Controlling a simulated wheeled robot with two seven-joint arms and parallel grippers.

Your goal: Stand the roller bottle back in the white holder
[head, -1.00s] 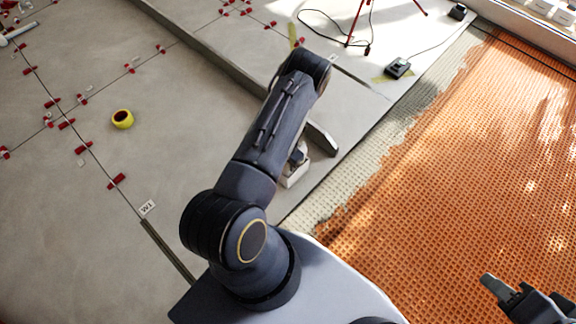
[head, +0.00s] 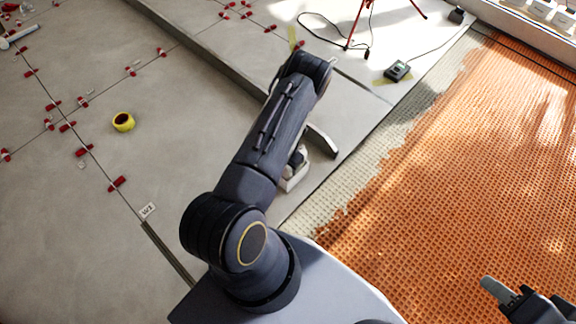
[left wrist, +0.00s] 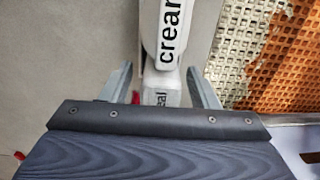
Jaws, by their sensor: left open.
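In the left wrist view, my left gripper (left wrist: 161,80) is open, with one finger on each side of white, dark-lettered parts. The upper long part looks like the roller bottle (left wrist: 168,32). A smaller white lettered part sits below it; I cannot tell whether it belongs to the bottle or the holder. Gaps show between these parts and the fingers. In the head view, the white holder (head: 294,183) stands on the floor beside my left forearm, partly covered, with a grey-white shape above it. My right gripper (head: 494,291) is at the lower right, partly cut off, its jaw unclear.
A black box (head: 397,70) with a cable and a red tripod (head: 357,22) stand at the back.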

